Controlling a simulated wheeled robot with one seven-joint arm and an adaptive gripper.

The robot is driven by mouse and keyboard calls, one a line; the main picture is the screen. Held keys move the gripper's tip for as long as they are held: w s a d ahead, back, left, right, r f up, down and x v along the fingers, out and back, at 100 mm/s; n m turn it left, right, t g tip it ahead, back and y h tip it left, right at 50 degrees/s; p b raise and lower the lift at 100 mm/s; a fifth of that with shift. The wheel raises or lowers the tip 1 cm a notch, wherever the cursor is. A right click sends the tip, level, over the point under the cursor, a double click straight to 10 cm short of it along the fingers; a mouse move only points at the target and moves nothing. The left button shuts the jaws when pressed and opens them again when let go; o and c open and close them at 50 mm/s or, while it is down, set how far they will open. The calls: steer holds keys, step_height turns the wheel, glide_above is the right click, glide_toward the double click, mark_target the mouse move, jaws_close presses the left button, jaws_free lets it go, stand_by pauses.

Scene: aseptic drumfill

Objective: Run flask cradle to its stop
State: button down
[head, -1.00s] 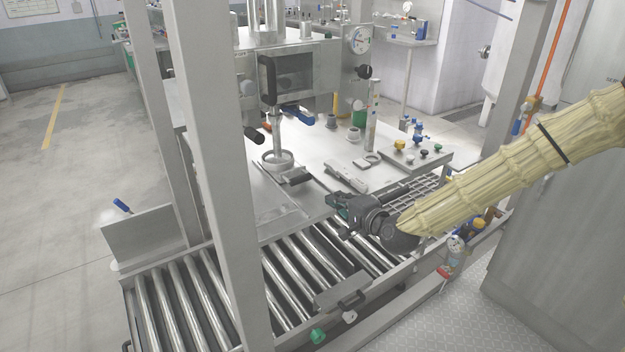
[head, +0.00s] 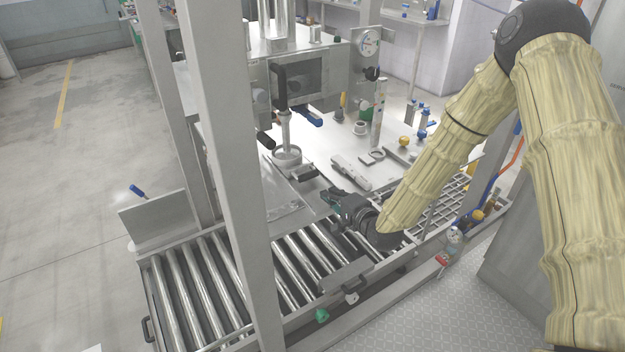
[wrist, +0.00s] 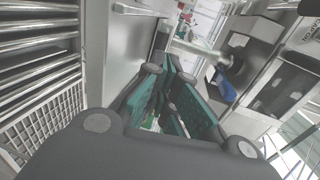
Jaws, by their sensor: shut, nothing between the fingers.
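A round metal ring-shaped holder (head: 287,156) sits on the steel worktop under the filling nozzle; I take it to be the flask cradle, but cannot be sure. A dark handle block (head: 303,172) is at its front right. No flask can be made out in it. My gripper (head: 333,198) is at the worktop's front edge, just right of and below the dark handle in the head view, apart from it. Its green-padded fingers also show in the wrist view (wrist: 172,100), shut with nothing between them. The cradle cannot be made out in the wrist view.
A roller conveyor (head: 215,280) runs below the worktop (head: 285,205). A steel post (head: 235,150) stands left of my gripper. A grey clamp-like tool (head: 351,172), a flat ring (head: 371,156) and a yellow knob (head: 405,141) lie to the right. A grating (head: 440,212) is behind my forearm.

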mark_target(308, 177)
steer(key=p+x, duration=0.2)
steer(key=x, duration=0.8)
steer(key=shift+w+a+p, duration=0.15)
steer(key=shift+w+p, duration=0.15)
steer(key=shift+p, duration=0.1)
steer(key=shift+f, duration=0.1)
steer(key=shift+w+a+f+b, duration=0.15)
steer(key=shift+w+b, duration=0.15)
steer(key=shift+b, duration=0.3)
steer(key=shift+w, duration=0.15)
